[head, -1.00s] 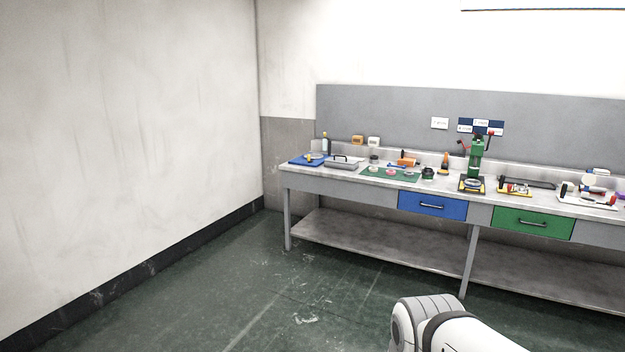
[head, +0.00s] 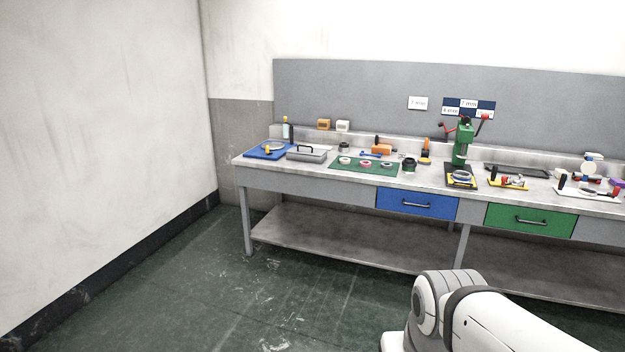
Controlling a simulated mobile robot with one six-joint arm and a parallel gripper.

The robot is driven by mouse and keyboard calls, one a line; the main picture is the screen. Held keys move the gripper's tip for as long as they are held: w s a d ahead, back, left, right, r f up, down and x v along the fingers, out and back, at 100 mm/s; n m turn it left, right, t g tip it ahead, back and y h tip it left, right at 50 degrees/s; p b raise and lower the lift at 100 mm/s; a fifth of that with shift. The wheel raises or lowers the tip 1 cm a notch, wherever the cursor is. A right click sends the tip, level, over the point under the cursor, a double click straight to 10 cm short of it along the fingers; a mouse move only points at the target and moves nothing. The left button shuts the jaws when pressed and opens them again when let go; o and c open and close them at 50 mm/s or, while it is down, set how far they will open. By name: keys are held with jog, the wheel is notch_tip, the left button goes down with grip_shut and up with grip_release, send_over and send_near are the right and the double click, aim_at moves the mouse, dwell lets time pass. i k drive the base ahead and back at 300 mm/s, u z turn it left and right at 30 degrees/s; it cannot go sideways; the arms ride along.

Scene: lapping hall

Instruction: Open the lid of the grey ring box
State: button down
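The grey ring box (head: 307,155) sits near the left end of the workbench, between a blue mat and a green mat. Its lid looks shut, with a dark handle (head: 305,148) on top. The box is small at this distance. Part of my arm shows at the bottom right, well short of the bench. My gripper is outside the view.
The workbench (head: 300,180) runs along the back wall, with a blue drawer (head: 417,203), a green drawer (head: 530,219) and a lower shelf (head: 340,238). A green press (head: 463,146) stands right of the green mat (head: 340,168). The floor before the bench is clear.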

aim_at(306, 150)
jog(key=z, duration=0.2)
jog(key=i, duration=1.65)
jog(key=u, duration=0.25)
jog(key=i, duration=2.15)
jog(key=u, duration=0.5)
